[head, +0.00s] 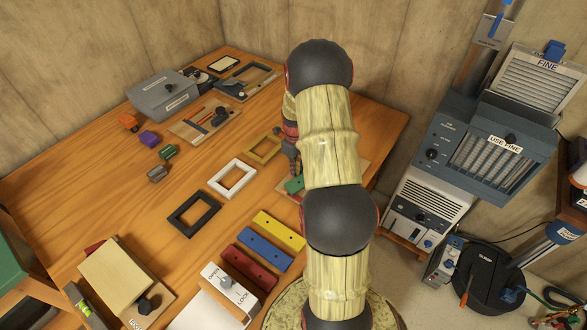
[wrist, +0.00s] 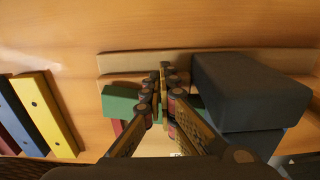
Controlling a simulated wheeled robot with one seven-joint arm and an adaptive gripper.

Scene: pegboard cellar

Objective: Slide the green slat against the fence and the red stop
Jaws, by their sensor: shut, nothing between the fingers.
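The green slat (wrist: 121,101) lies on a pale wooden board in the wrist view, with my gripper's fingers across its middle. It also shows beside the arm in the head view (head: 294,185). A long pale wooden strip, which looks like the fence (wrist: 135,63), runs along the board beyond the slat; a narrow gap seems to lie between them. My gripper (wrist: 165,72) is shut and empty, its tips by the slat's fence side. Whether it touches the slat is unclear.
A dark grey block (wrist: 250,88) stands on the right of the board, close to my fingers. Yellow (head: 279,230), blue (head: 264,248) and red (head: 249,268) slats lie left of the arm. A white frame (head: 232,178) and black frame (head: 194,214) lie farther left.

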